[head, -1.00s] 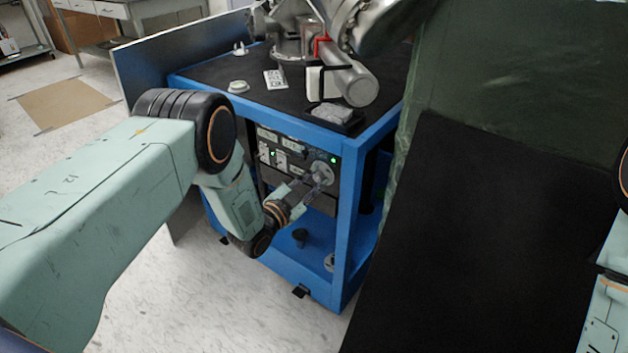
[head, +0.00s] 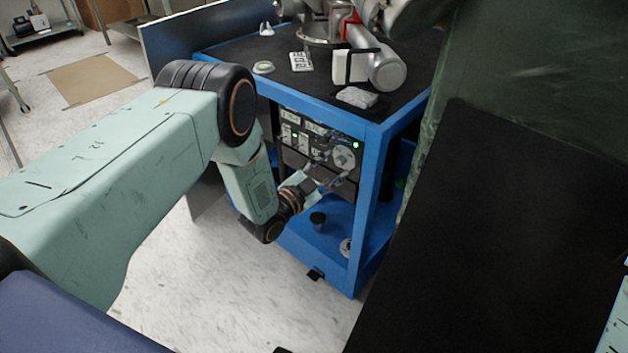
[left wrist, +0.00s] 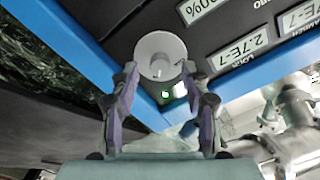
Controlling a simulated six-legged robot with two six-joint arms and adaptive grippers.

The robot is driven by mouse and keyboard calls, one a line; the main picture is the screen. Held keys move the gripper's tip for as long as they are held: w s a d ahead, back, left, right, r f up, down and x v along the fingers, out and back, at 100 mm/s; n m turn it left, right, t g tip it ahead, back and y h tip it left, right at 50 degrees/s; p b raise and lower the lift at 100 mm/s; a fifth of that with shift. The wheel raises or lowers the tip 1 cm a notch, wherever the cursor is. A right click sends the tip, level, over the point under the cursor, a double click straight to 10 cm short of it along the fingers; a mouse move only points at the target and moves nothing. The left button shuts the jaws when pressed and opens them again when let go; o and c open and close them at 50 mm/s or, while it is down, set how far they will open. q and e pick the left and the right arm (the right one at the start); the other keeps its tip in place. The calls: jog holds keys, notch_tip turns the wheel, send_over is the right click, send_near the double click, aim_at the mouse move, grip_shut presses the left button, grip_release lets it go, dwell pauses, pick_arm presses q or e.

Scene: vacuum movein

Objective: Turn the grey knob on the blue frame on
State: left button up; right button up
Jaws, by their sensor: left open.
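The grey round knob (head: 344,157) sits on the black front panel of the blue frame (head: 368,200), at the panel's right side. In the left wrist view the knob (left wrist: 160,55) is large, a pale disc with a small dark mark in its centre. My left gripper (head: 329,170) is open, with its fingers pointing at the knob. In the left wrist view its two fingertips (left wrist: 159,72) lie left and right of the knob's near part. I cannot tell whether they touch it. My right gripper is out of view.
A lit green lamp (head: 355,145) is beside the knob, with displays (left wrist: 248,62) nearby on the panel. A metal cylinder (head: 388,72) and a white block lie on the frame's black top. A large black panel (head: 460,240) stands to the right.

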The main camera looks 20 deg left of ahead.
pick_arm(q)
jog(key=v, duration=1)
jog(key=shift+s, duration=0.1)
jog(key=s+f+n+g+y, duration=0.4)
jog(key=s+f+n+g, duration=0.4)
jog(key=s+f, duration=0.5)
jog(key=s+r+n+g+y+p, duration=0.2)
jog(key=s+g, duration=0.7)
jog(key=s, duration=1.4)
notch_tip(320, 180, up, 3)
jog(key=shift+s+f+n+p, duration=0.15)
jog(key=shift+s+n+p, duration=0.2)
jog(key=shift+n+p, duration=0.55)
